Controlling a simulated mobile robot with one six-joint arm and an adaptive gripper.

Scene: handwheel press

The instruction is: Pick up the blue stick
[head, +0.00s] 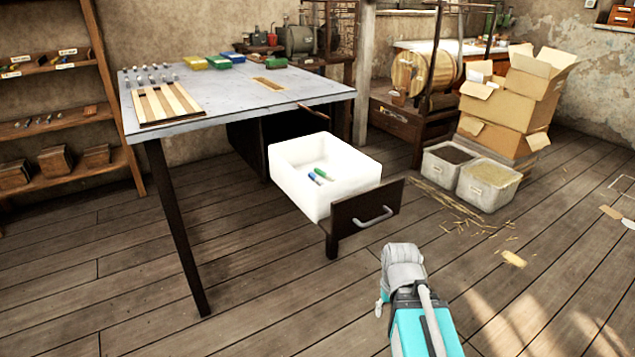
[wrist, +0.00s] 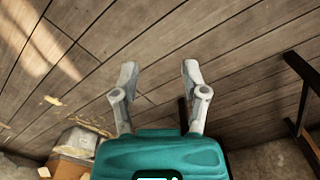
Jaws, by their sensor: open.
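The blue stick (head: 312,174) lies in the white box of the open drawer (head: 338,192), next to a green stick (head: 323,174). Only small parts of both sticks show over the front wall of the box. My gripper is open and empty in the wrist view (wrist: 158,80), with its two fingers spread apart over the wooden floor. In the head view my arm is at the lower right, in front of and to the right of the drawer. The fingers are mostly hidden there. The sticks do not show in the wrist view.
The drawer front (head: 364,217) with a grey handle juts out from under the grey table (head: 220,100). Grey bins (head: 487,187) and stacked cardboard boxes (head: 515,100) stand at the right. A shelf (head: 65,118) stands at the left. The floor before the drawer is clear.

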